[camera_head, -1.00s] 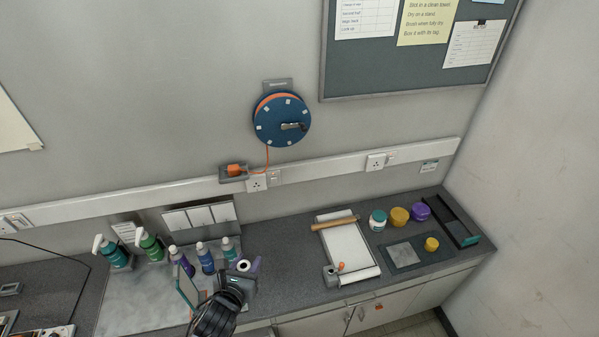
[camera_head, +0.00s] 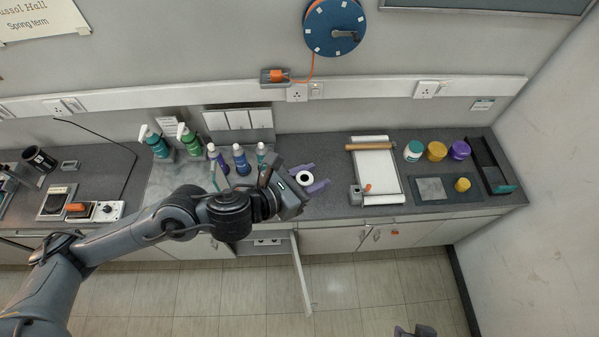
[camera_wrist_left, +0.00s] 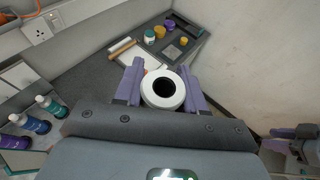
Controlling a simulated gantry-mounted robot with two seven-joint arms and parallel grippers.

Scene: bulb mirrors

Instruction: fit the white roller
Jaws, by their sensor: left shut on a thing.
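My left gripper (camera_head: 304,179) has purple fingers and is shut on the white roller (camera_head: 304,178), which shows end-on as a white ring with a dark hole. In the left wrist view the roller (camera_wrist_left: 163,89) sits between the two fingers; its length is hidden. The gripper is above the front of the counter, left of a white board (camera_head: 377,175) with a wooden rod across its back and a grey block with an orange knob (camera_head: 357,194) at its front left. My right gripper shows partly at the right of the left wrist view (camera_wrist_left: 298,138); its opening is unclear.
Several bottles (camera_head: 189,139) stand behind my left arm. Jars (camera_head: 437,151) and a dark tray (camera_head: 490,165) are right of the board. A cupboard door (camera_head: 301,274) hangs open below the counter. The counter between gripper and board is clear.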

